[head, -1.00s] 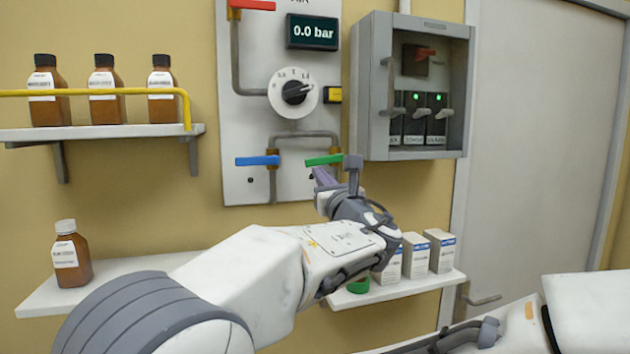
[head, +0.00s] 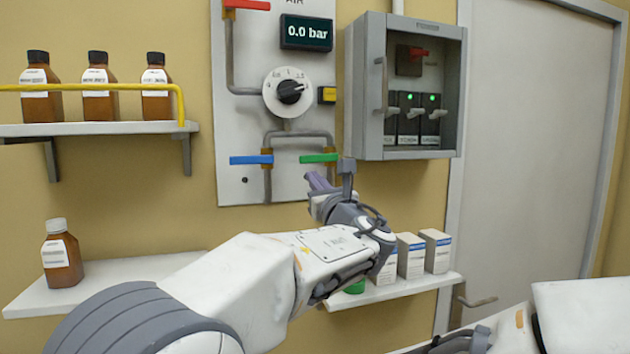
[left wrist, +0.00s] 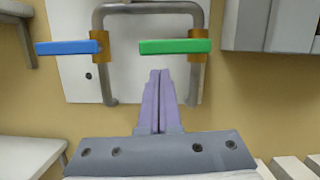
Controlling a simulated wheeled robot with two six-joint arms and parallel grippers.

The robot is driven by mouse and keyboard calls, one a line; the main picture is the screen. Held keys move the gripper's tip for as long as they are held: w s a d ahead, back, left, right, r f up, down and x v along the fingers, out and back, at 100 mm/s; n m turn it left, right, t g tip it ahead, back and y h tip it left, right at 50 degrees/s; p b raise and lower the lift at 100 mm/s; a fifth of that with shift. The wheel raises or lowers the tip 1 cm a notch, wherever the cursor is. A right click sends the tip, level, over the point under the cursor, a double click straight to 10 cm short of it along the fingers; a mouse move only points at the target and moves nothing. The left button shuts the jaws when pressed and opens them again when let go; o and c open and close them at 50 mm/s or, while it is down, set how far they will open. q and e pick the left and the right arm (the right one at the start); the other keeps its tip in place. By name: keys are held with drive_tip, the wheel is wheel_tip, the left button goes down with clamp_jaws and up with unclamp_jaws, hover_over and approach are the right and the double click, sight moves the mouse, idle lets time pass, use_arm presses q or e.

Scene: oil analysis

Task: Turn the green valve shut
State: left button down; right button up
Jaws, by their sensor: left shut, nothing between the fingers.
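The green valve (head: 319,158) has a flat horizontal handle low on the wall panel. In the left wrist view the green handle (left wrist: 175,46) points left from its brass body, across the vertical pipe. My left gripper (head: 309,176) is just below the handle in the head view. In the left wrist view its two purple fingers (left wrist: 160,73) are shut together with nothing between them, their tips below the handle with a visible gap. Part of my right arm shows at the bottom right of the head view; its gripper is not in view.
A blue valve handle (head: 251,160) is left of the green one, and a red handle (head: 246,4) is above. A grey open cabinet (head: 353,95) juts out at right. Shelves with brown bottles (head: 62,262) and white boxes (head: 436,251) flank my arm.

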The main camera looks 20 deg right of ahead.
use_arm(q)
drive_tip(key=f+b+v, duration=0.2)
drive_tip(key=b+v, duration=0.4)
drive_tip(key=v, duration=0.4)
drive_tip(key=shift+f+b, duration=0.25)
drive_tip(key=shift+b, duration=0.05)
use_arm(e)
wheel_tip(320, 180, down, 8)
drive_tip(key=shift+r, duration=0.15)
use_arm(q)
drive_tip(key=s+a+f+n+g+y, duration=0.1)
drive_tip(key=s+a+f+n+g, duration=0.1)
drive_tip(key=a+f+n+g, duration=0.4)
drive_tip(key=s+a+f+n+g+y, duration=0.1)
drive_tip(key=s+a+f+n+g, duration=0.15)
drive_tip(key=a+f, duration=0.65)
drive_tip(key=s+a+f+n+g+y, duration=0.1)
drive_tip(key=s+a+f+n+g, duration=0.3)
drive_tip(key=f, duration=0.6)
drive_tip(key=s+a+f+n+g+h, duration=0.2)
drive_tip(key=s+f+n, duration=0.4)
drive_tip(key=s, duration=0.3)
drive_tip(key=s+a+f+n+g+h, duration=0.2)
drive_tip(key=s+a+f+n+g, duration=0.2)
drive_tip(key=s+n, duration=0.5)
wheel_tip(320, 180, down, 3)
drive_tip(key=shift+s+a+g, duration=0.3)
drive_tip(key=shift+s+g, duration=0.5)
drive_tip(key=shift+g, duration=0.35)
